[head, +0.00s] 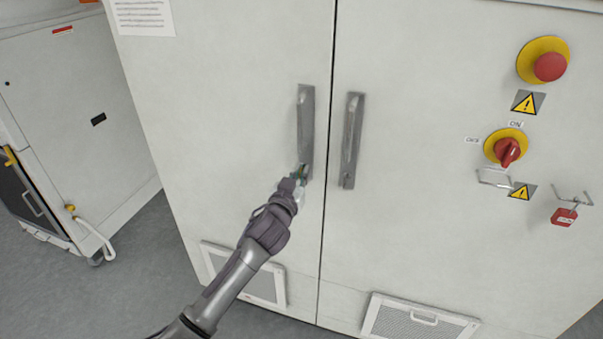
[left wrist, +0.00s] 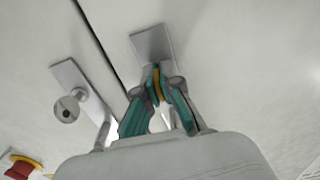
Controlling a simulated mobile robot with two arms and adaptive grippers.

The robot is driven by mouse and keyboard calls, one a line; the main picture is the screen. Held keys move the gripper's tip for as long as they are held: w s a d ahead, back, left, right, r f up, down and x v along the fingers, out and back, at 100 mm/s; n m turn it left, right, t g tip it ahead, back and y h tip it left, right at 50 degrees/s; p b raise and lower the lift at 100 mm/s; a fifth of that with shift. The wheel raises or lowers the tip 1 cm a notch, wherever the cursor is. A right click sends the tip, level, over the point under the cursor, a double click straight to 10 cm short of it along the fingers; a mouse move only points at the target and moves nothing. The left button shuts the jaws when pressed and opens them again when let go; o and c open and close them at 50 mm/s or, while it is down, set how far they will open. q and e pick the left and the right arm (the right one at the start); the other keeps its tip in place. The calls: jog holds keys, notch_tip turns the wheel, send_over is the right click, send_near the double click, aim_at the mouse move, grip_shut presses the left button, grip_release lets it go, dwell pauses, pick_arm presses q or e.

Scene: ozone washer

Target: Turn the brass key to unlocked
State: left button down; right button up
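A pale two-door cabinet (head: 410,240) fills most of the head view, with a long grey handle on each door. My left gripper (head: 300,172) is at the lower end of the left door handle (head: 306,125). In the left wrist view, the teal fingers of the left gripper (left wrist: 157,78) come together around a narrow brass-coloured piece, which looks like the brass key (left wrist: 157,88). It lies just in front of a grey plate (left wrist: 152,42) on the door. The key's bow and its exact angle are mostly hidden by the fingers. My right gripper is in neither view.
The right door handle (head: 352,140) stands close by; a round lock-like disc (left wrist: 67,108) shows in the left wrist view. A red stop button (head: 550,67), red rotary switch (head: 508,152) and red padlock (head: 564,217) are at right. Vent grilles (head: 420,321) sit low.

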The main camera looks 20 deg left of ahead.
pick_arm(q)
jog(key=shift+m, duration=0.3)
jog(key=m+p, duration=0.1)
jog(key=m, duration=0.7)
jog(key=shift+m+p, duration=0.3)
jog(key=shift+p, duration=0.05)
jog(key=m, duration=0.4)
jog(key=shift+p, duration=0.4)
jog(key=shift+m+p, duration=0.35)
jog(key=shift+m, duration=1.85)
jog(key=c, duration=1.3)
grip_release()
jog(key=shift+c, duration=0.2)
